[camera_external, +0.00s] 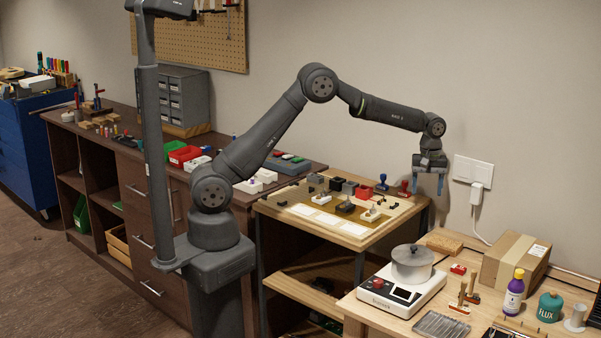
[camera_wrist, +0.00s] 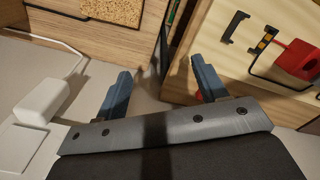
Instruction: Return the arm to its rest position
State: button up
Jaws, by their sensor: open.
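My gripper (camera_external: 428,180) hangs at the end of my outstretched arm in the external view, pointing down over the back right corner of the small wooden table. In the wrist view my gripper (camera_wrist: 160,88) shows two blue fingers spread well apart. Nothing is between the fingers, and it touches nothing that I can see. The gap between two wooden surfaces and the pale wall lie beyond the fingers in the wrist view.
The small table (camera_external: 345,239) bears several small parts and a red-handled stamp (camera_external: 404,188) close to the gripper. A power adapter (camera_external: 477,193) plugs into the wall at right. A cardboard box (camera_external: 514,260) and a hotplate with a pot (camera_external: 411,265) stand on the right bench.

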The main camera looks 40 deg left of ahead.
jog(key=w+a+r+n, duration=0.1)
jog(key=a+r+n, duration=0.1)
jog(key=a, duration=1.4)
jog(key=w+a+r+n, duration=0.2)
jog(key=a+n, duration=0.2)
jog(key=a, duration=1.3)
jog(key=w+a+r+n, duration=0.1)
jog(key=a+n, duration=0.3)
jog(key=a, duration=1.3)
jog(key=shift+w+r, duration=0.4)
jog(key=shift+w, duration=0.05)
